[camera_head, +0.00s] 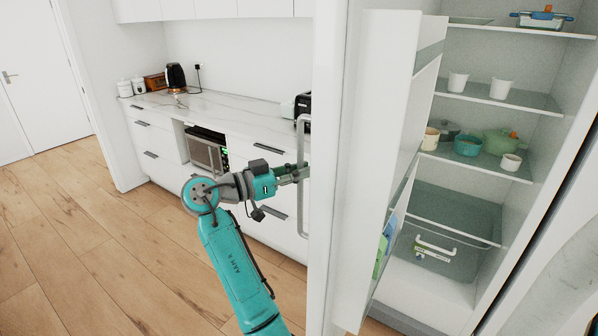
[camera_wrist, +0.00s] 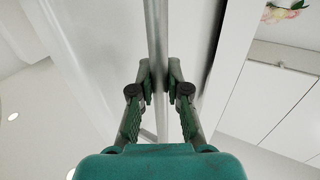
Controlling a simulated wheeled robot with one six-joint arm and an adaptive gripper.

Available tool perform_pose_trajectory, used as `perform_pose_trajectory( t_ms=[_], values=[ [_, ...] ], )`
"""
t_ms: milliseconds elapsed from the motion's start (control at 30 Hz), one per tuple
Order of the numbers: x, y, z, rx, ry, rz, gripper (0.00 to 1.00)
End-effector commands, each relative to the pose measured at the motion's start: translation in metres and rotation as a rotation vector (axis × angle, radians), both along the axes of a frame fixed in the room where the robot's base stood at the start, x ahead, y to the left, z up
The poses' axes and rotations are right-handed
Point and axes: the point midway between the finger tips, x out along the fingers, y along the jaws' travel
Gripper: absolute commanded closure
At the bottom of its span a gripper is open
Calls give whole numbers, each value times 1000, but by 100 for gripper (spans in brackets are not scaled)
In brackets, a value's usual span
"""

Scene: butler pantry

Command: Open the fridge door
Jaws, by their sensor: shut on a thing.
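The white fridge door (camera_head: 378,150) stands open in the head view, swung out toward the left, with the shelved interior showing at right. Its long vertical handle (camera_head: 302,215) is on the door's left side. My gripper (camera_head: 303,173) is at the handle's middle, its fingers closed around the bar. In the wrist view, the handle bar (camera_wrist: 157,50) runs down between the two fingertips of my gripper (camera_wrist: 159,80). The door panel (camera_wrist: 185,40) lies just behind them. The fridge interior (camera_head: 455,205) holds bowls, pots and cups on several shelves.
A white counter (camera_head: 215,115) with drawers runs along the back wall at left. It carries a black kettle (camera_head: 175,76) and a toaster (camera_head: 303,108), with a microwave (camera_head: 207,150) below. The wooden floor (camera_head: 100,230) at left is clear.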

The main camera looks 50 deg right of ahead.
Motion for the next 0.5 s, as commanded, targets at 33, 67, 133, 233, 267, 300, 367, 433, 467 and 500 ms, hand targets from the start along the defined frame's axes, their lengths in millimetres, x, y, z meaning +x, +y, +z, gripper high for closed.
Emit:
perform_pose_trajectory(
  t_ms=[33,67,133,233,267,300,367,433,467,500],
  values=[
    [0,0,-1,1,1,-3,100],
    [0,0,-1,1,1,-4,100],
    [0,0,-1,1,1,-5,100],
    [0,0,-1,1,1,-5,100],
    [0,0,-1,1,1,-5,100],
    [0,0,-1,1,1,-5,100],
    [0,0,-1,1,1,-5,100],
    [0,0,-1,1,1,-5,100],
    [0,0,-1,1,1,-5,78],
    [0,0,-1,1,1,-5,68]
  ],
)
